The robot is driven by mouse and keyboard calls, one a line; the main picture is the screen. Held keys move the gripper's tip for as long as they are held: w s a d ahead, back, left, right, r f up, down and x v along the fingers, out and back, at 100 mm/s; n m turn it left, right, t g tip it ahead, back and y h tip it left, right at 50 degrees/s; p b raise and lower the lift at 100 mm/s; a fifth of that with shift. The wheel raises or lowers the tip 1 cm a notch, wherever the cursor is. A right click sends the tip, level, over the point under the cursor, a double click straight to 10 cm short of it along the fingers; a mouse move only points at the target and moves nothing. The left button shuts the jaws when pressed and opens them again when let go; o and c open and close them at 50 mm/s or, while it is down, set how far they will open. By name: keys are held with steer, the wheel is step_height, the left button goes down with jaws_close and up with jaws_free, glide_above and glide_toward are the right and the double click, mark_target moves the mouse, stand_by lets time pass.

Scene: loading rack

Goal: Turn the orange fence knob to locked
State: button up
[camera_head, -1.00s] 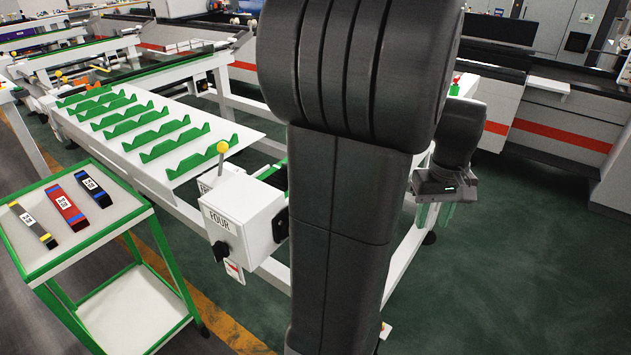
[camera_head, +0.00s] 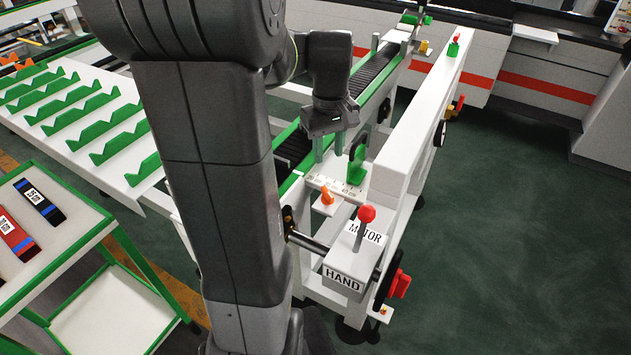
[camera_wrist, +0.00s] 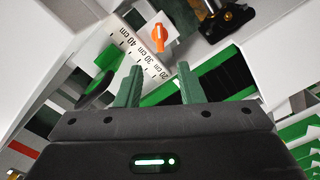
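The orange fence knob (camera_head: 327,194) sits on a small white block at the near end of the scale plate, below my gripper in the head view. In the wrist view the orange knob (camera_wrist: 159,36) lies beyond my fingertips, near the top middle, beside the printed cm scale (camera_wrist: 140,56). My gripper (camera_head: 329,149) hangs above the rail with its fingers pointing down. In the wrist view its two green fingers (camera_wrist: 161,82) are spread apart with nothing between them. The knob is untouched. The green fence piece (camera_head: 356,163) stands just right of my gripper.
A grey box marked MOTOR and HAND (camera_head: 352,265) with a red-topped lever (camera_head: 367,214) stands nearer, at lower right. A white rail (camera_head: 425,110) runs along the right. A green-edged cart (camera_head: 75,235) is at left. The green floor at right is clear.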

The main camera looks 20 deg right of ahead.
mark_target(328, 191)
step_height(328, 191, down, 12)
steer(key=shift+s+f+p, duration=0.1)
steer(key=shift+f+p, duration=0.15)
steer(key=shift+p, duration=0.1)
steer(key=shift+c, duration=0.4)
jaws_close()
